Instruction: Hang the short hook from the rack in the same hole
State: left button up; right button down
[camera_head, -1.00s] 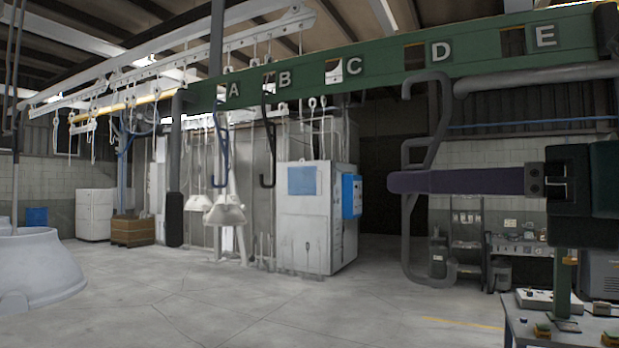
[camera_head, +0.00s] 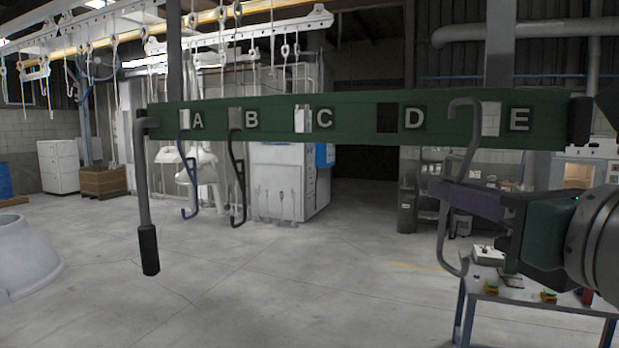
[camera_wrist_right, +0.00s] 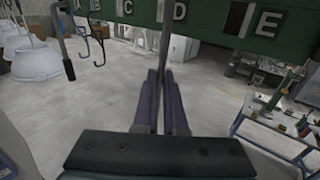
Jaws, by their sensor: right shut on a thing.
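The rack is a green beam (camera_head: 355,125) with square holes beside the letters A to E. My right gripper (camera_head: 447,193) is shut on a grey bent hook (camera_head: 443,235), holding it upright in front of the beam. The hook's curved top overlaps the beam just left of hole E (camera_head: 491,119); I cannot tell whether it touches. In the wrist view the grey hook (camera_wrist_right: 165,45) stands between the two purple fingers (camera_wrist_right: 161,105). A blue hook (camera_head: 184,170) hangs at hole A and a black hook (camera_head: 236,175) at hole B. My left gripper is out of view.
A grey bar with a black grip (camera_head: 148,250) hangs at the beam's left end. A table with small parts (camera_head: 530,293) stands below right. A white cabinet (camera_head: 290,180) stands behind the beam. The floor in front is clear.

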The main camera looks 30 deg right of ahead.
jog(key=x, duration=0.7)
jog(key=shift+w+f, duration=0.15)
jog(key=shift+w, duration=0.25)
jog(key=shift+w+d, duration=0.1)
jog(key=shift+w, duration=0.3)
dwell(0.5)
jog(key=shift+x, duration=1.1)
jog(key=shift+w, duration=0.1)
jog(key=shift+x, duration=1.4)
